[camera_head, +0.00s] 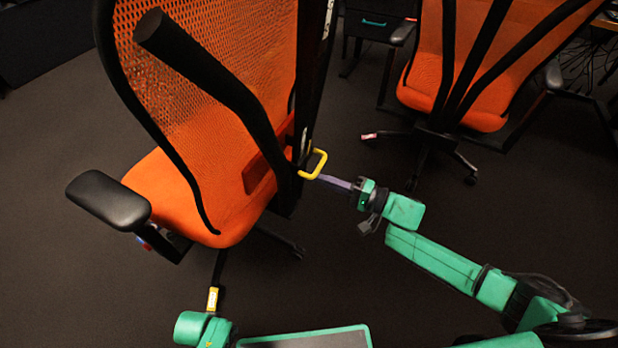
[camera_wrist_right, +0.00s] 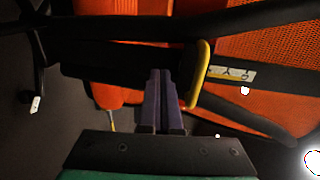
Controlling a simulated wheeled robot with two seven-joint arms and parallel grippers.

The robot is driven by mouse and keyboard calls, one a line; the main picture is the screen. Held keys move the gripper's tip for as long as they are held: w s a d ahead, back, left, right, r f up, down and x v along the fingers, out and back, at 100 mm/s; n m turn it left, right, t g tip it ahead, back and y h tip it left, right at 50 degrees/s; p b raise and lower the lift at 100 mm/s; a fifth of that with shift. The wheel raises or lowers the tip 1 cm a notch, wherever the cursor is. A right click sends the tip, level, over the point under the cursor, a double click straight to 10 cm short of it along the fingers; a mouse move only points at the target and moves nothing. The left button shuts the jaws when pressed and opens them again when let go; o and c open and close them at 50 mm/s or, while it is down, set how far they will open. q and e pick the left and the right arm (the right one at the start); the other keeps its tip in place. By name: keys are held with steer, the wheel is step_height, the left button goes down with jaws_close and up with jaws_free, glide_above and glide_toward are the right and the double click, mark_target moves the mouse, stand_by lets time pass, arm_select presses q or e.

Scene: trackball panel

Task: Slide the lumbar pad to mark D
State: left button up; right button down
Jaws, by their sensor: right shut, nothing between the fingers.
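The orange mesh chair (camera_head: 225,60) stands at the left with its back toward me. A yellow loop handle (camera_head: 318,165) sticks out from its dark upright spine; it also shows in the right wrist view (camera_wrist_right: 201,75). A dark red-brown rectangular patch (camera_head: 257,173) shows low on the back; I cannot tell whether it is the lumbar pad. A pale marked strip (camera_wrist_right: 232,73) lies beside the handle; no letter D is readable. My right gripper (camera_head: 330,181), with purple fingers (camera_wrist_right: 160,75), is shut and empty, its tips close beside the handle. My left gripper is not visible.
The chair's black armrest (camera_head: 108,200) juts out at left. A thick black bar (camera_head: 205,70) slants across its back. A second orange chair (camera_head: 490,55) stands at upper right, beside a dark drawer unit (camera_head: 370,22). Dark floor (camera_head: 330,265) is open between the chair and my right arm.

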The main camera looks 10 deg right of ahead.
steer(key=p+v, duration=0.3)
steer(key=v, duration=0.6)
steer(key=shift+p, duration=0.4)
